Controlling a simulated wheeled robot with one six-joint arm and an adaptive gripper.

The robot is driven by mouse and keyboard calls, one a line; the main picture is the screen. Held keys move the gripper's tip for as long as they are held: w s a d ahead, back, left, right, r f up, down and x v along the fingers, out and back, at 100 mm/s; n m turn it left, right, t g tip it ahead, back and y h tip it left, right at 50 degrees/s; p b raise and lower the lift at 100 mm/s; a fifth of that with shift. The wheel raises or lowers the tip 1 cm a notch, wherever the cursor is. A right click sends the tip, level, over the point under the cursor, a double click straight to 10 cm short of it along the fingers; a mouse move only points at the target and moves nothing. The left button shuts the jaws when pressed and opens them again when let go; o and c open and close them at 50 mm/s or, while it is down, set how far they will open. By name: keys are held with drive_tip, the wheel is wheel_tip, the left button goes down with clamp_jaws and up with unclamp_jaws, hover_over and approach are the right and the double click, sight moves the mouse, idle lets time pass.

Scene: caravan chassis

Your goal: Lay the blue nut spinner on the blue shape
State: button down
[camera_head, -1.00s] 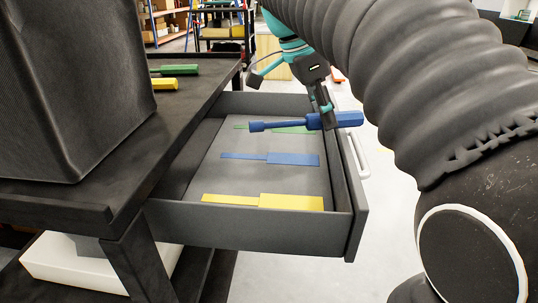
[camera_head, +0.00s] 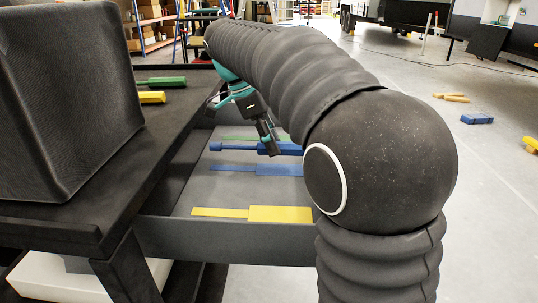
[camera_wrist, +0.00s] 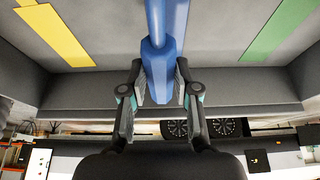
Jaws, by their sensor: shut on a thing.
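The blue nut spinner (camera_head: 232,147) is held level over the open drawer, its thin shaft pointing left in the head view. My gripper (camera_head: 269,149) is shut on its handle; the handle also shows between the fingers in the wrist view (camera_wrist: 163,62). The flat blue shape (camera_head: 255,169) lies on the drawer floor, between the green and yellow shapes. In the head view the spinner appears just beyond the blue shape, roughly parallel to it. The height gap is hard to tell.
The drawer (camera_head: 220,240) has raised walls around the shapes. The yellow shape (camera_head: 280,214) and green shape (camera_head: 238,138) are bare. A green tool (camera_head: 163,82) and a yellow tool (camera_head: 152,97) lie on the bench top beside a large dark box (camera_head: 65,100).

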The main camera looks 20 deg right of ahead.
sight(270, 169)
drive_tip(key=shift+w+f, duration=0.35)
drive_tip(key=shift+w, duration=0.2)
drive_tip(key=shift+f, duration=1.95)
drive_tip(key=shift+f, duration=0.1)
drive_tip(key=shift+f+b, duration=0.1)
drive_tip(key=shift+b, duration=0.25)
drive_tip(key=c, duration=0.8)
unclamp_jaws()
drive_tip(key=shift+c, duration=0.2)
drive_tip(key=shift+r, duration=0.3)
drive_tip(key=p+v, duration=0.2)
drive_tip(key=v, duration=1)
